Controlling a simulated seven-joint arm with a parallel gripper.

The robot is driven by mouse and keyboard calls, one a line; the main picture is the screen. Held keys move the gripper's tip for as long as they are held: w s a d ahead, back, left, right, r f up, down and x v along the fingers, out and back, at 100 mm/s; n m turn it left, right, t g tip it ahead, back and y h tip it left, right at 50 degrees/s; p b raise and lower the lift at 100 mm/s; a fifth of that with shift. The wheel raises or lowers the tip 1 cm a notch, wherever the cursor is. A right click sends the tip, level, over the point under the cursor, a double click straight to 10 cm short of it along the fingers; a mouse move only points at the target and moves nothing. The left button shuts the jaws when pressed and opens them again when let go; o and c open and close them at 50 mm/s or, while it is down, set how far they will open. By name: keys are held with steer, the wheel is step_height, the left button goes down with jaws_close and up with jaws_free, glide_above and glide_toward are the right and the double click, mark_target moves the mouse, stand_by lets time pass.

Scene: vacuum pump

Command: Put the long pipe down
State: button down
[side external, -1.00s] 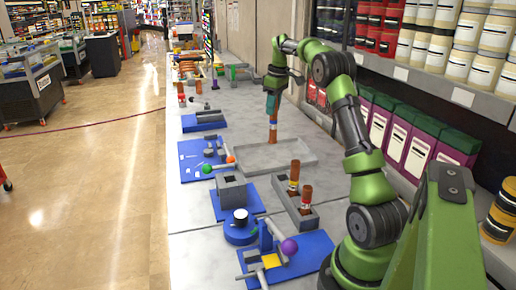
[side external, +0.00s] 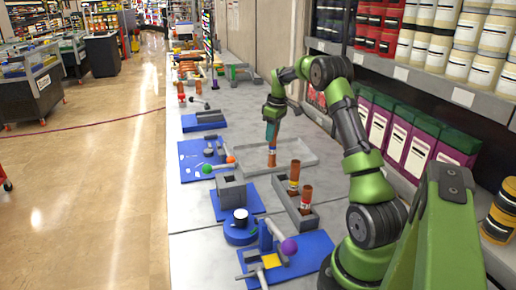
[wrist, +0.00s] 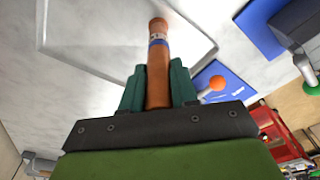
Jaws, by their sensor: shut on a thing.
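The long pipe (side external: 272,158) is orange-brown with a blue and white band. My gripper (side external: 271,135) is shut on its upper part and holds it upright, band end down. In the wrist view, the pipe (wrist: 158,65) sticks out from between the teal fingers (wrist: 157,90). In the side view its lower end is over the shallow grey tray (side external: 305,158); I cannot tell whether it touches the tray floor. The tray also shows in the wrist view (wrist: 85,30), and no other thing is seen in it.
A grey holder (side external: 286,204) with two brown pipes (side external: 294,178) stands in front of the tray. Blue mats with a grey block (side external: 230,190), an orange ball (side external: 230,159) and a green ball (side external: 208,169) lie to the left. Shelves (side external: 430,75) line the right side.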

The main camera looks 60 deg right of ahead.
steer(key=shift+f, duration=0.1)
steer(key=c, duration=0.9)
jaws_free()
steer(key=shift+o, duration=0.2)
steer(key=r, duration=0.4)
steer(key=s+r, duration=0.1)
steer(key=r, duration=0.6)
steer(key=shift+s+r, duration=0.2)
steer(key=shift+r, duration=0.15)
steer(key=a+r+m+t, duration=0.1)
steer(key=a+r, duration=0.3)
steer(key=a, duration=0.7)
steer(key=a+r+t, duration=0.2)
steer(key=a+r, duration=0.1)
steer(key=a, duration=0.9)
steer(key=s+a+f+m+t+y, duration=0.1)
steer(key=s+a+f, duration=0.2)
steer(key=s+a, duration=0.4)
steer(key=s+a+f+m+t+y, duration=0.1)
steer(key=s+a+f+m, duration=0.1)
steer(key=s+a, duration=0.5)
steer(key=a, duration=0.3)
steer(key=shift+a+f+t, duration=0.4)
